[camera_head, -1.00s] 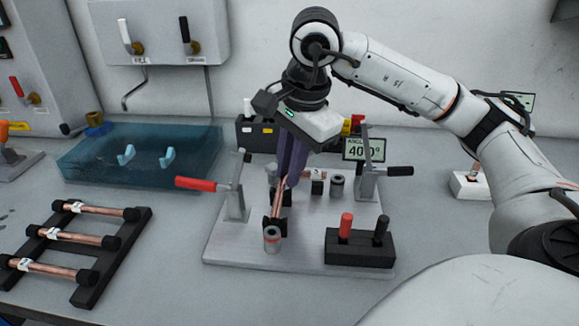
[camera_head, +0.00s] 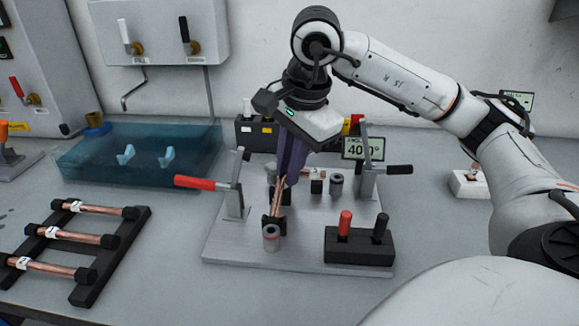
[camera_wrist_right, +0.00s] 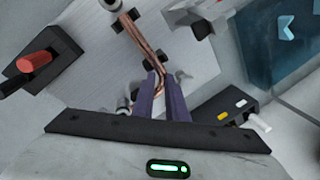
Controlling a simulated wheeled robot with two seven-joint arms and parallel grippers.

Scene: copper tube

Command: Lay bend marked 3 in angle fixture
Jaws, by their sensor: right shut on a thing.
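My right gripper (camera_head: 290,180) is shut on a copper bend (camera_head: 279,197) above the grey fixture plate (camera_head: 225,247). In the right wrist view the bend (camera_wrist_right: 148,47) runs away from the purple fingers (camera_wrist_right: 163,95), with a curved part close to the fingertips. My left gripper is not in view.
Toggle clamps with a red handle (camera_head: 195,182) and a black handle (camera_head: 399,170) flank the plate. A black block with two handles (camera_head: 362,247) sits front right, an angle display (camera_head: 362,149) behind. A rack with labelled tubes (camera_head: 99,270) and a blue tank (camera_head: 85,160) stand left.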

